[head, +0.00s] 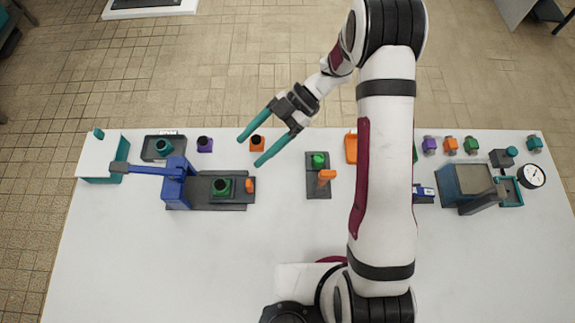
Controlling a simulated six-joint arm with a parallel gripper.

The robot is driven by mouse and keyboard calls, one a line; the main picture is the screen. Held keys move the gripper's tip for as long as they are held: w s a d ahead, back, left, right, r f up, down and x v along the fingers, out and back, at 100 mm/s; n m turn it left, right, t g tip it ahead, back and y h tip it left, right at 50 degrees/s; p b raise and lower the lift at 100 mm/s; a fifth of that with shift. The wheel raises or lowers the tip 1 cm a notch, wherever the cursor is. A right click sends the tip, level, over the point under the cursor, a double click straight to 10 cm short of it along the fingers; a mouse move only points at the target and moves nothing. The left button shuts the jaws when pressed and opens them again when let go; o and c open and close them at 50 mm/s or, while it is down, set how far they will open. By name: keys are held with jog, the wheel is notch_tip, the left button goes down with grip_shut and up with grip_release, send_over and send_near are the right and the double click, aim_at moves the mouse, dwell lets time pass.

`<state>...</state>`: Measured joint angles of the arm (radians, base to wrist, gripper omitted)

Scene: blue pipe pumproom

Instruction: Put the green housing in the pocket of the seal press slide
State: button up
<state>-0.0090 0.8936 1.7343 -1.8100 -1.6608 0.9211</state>
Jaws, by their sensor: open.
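The seal press (176,185) stands at the left of the white table, with a blue post and a lever pointing left. Its dark grey slide (205,202) runs out to the right and ends near an orange knob (250,185). The green housing (221,187), a square block with a dark round opening, is on the slide and looks seated at the pocket. Whether it is fully down, I cannot tell. My gripper (249,152) is open and empty, its teal fingers pointing down-left. It appears above the table's back edge, up and right of the green housing, apart from it.
An orange housing (257,142) shows between my fingers. A purple housing (205,144) and a teal one (163,147) in a dark tray are further left. A clamp fixture (313,187) with a green part stands mid-table. The front left table is clear.

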jog(key=w+a+r+m+t, duration=0.2)
jog(key=w+r+m+t, duration=0.35)
jog(key=w+t, duration=0.5)
jog(key=w+d+r+m+t+h, duration=0.35)
jog(key=d+r+m, duration=0.2)
jog(key=d, duration=0.25)
jog(key=w+d+r+m+t+h, duration=0.3)
jog(key=w+d+r+m+h, duration=0.15)
jog(key=d+m, duration=0.2)
jog(key=s+d+m+g+h, duration=0.25)
jog(key=s+d+m, duration=0.2)
jog(key=s, duration=0.55)
jog(key=s+d+m+g+h, duration=0.25)
jog(key=s+d+m, duration=0.2)
jog(key=s, duration=0.45)
jog(key=s+a+f+m+g+y, duration=0.1)
jog(key=s+a, duration=0.3)
jog(key=s, duration=0.4)
jog(key=s+a+f+m+g+y, duration=0.1)
jog(key=s+a+m+g+y, duration=0.2)
jog(key=s, duration=0.6)
jog(key=shift+a+f+g+y, duration=0.15)
jog(key=shift+a+g+y, duration=0.15)
jog(key=shift+a+g, duration=0.4)
